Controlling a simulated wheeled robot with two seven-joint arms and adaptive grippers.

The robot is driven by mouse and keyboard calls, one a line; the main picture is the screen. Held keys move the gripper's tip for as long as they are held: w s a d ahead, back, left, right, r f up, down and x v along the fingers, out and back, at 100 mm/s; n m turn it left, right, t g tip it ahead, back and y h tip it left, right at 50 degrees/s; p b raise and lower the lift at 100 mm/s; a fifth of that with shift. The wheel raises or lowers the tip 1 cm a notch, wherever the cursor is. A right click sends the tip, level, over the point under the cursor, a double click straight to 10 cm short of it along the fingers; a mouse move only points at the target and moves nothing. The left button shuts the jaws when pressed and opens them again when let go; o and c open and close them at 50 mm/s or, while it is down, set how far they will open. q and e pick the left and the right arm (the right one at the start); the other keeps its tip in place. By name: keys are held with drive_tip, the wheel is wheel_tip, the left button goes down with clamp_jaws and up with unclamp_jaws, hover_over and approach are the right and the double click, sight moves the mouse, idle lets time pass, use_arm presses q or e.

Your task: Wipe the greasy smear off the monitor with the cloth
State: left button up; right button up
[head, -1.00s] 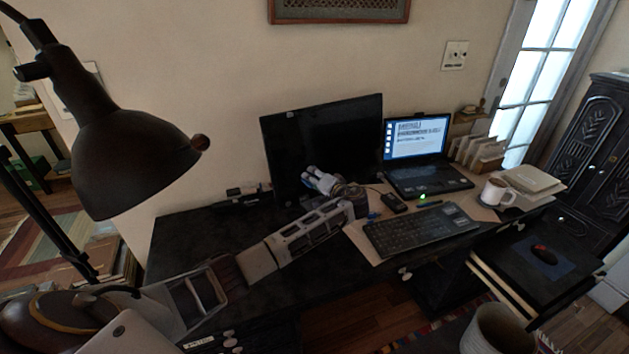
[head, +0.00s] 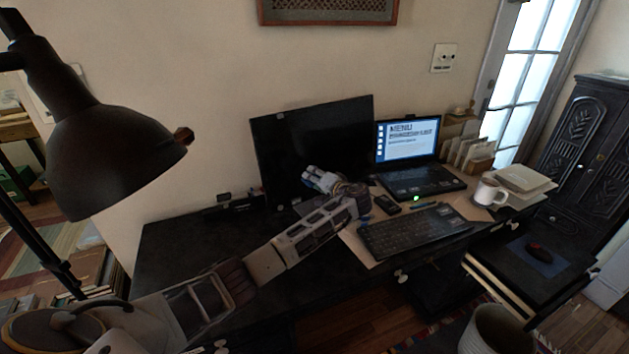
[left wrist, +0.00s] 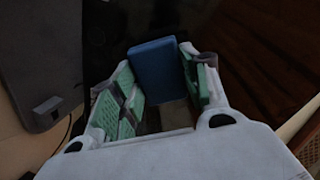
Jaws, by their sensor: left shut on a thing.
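The black monitor (head: 315,140) stands at the back of the dark desk, its screen dark. I cannot make out a smear on it. My left gripper (head: 318,178) is in front of the monitor's lower part; whether it touches the screen I cannot tell. In the left wrist view, the left gripper (left wrist: 160,95) is shut on a blue cloth (left wrist: 155,75), which looks like a flat block between the green-padded fingers. The cloth's lower part is hidden by the fingers. My right gripper is not in view.
A laptop (head: 408,145) with a lit screen stands right of the monitor, a keyboard (head: 415,231) in front. A white mug (head: 489,192) and papers are further right. A large black lamp (head: 110,150) hangs at left. The desk's left part (head: 185,245) is mostly clear.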

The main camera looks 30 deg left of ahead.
sight(304, 180)
use_arm(q)
drive_tip(key=shift+a, duration=0.1)
idle(0.4)
drive_tip(key=shift+s+a+p, duration=0.4)
drive_tip(key=shift+s+p, duration=0.35)
drive_tip(key=shift+s, duration=0.05)
drive_tip(key=shift+s+a+p, duration=0.35)
drive_tip(key=shift+s+p, duration=0.35)
drive_tip(key=shift+s, duration=0.05)
drive_tip(key=shift+s, duration=0.1)
drive_tip(key=shift+s+a+r+p, duration=0.1)
drive_tip(key=shift+s+a+p, duration=0.3)
drive_tip(key=shift+s+p, duration=0.2)
drive_tip(key=shift+s+a+p, duration=0.55)
drive_tip(key=shift+s+p, duration=0.05)
drive_tip(key=shift+s, duration=0.2)
drive_tip(key=shift+s+a, duration=0.1)
drive_tip(key=shift+s, duration=0.05)
drive_tip(key=shift+s+a+p, duration=0.4)
drive_tip(key=shift+s+p, duration=0.15)
drive_tip(key=shift+s, duration=0.2)
drive_tip(key=shift+s+a+p, duration=0.4)
drive_tip(key=shift+s+p, duration=0.15)
drive_tip(key=shift+s, duration=0.15)
drive_tip(key=shift+d, duration=0.1)
